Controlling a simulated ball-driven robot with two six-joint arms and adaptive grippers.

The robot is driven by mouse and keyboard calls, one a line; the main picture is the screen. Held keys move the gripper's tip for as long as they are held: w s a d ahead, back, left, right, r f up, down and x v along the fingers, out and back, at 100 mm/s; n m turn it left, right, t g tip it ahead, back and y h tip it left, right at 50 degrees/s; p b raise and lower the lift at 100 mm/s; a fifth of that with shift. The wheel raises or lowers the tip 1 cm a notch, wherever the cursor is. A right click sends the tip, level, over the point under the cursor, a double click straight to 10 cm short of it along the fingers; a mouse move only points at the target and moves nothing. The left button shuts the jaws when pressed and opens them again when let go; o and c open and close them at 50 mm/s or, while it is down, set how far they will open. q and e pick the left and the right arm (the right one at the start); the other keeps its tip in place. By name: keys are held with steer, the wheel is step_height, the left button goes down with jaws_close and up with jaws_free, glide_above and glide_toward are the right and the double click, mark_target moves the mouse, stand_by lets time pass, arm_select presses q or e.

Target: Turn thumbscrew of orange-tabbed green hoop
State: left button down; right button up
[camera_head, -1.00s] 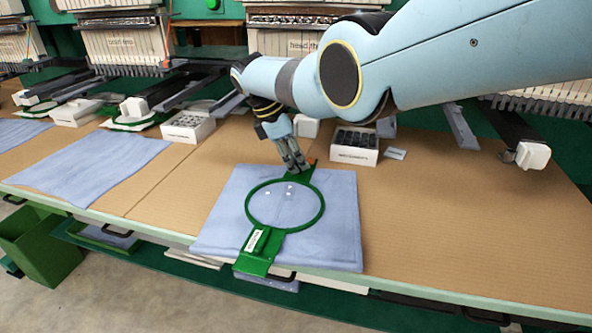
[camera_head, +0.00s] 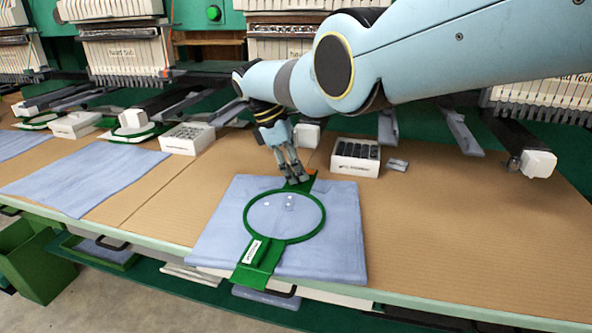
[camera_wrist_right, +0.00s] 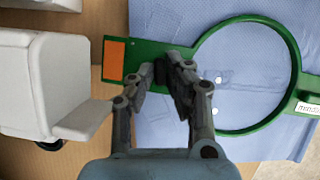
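The green hoop (camera_head: 322,222) lies on a folded blue cloth (camera_head: 340,255) on the bench. Its orange tab (camera_head: 312,172) is at the far end, and it also shows in the right wrist view (camera_wrist_right: 114,52). A green bracket with a white label (camera_head: 258,262) is at the near end. My right gripper (camera_head: 298,180) points down over the hoop's far neck, beside the orange tab. In the right wrist view its fingertips (camera_wrist_right: 166,68) are close together at the neck, with a narrow dark gap between them. The thumbscrew is hidden at the fingertips, so a grip on it cannot be made out. My left gripper is out of view.
A white box of dark parts (camera_head: 355,158) and a small grey card (camera_head: 397,165) stand behind the hoop. A white machine part (camera_wrist_right: 45,85) is close beside the gripper. Another cloth (camera_head: 85,180) lies to the left. The bench on the right is clear.

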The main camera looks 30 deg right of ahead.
steer(key=o, duration=0.3)
steer(key=shift+o, duration=0.2)
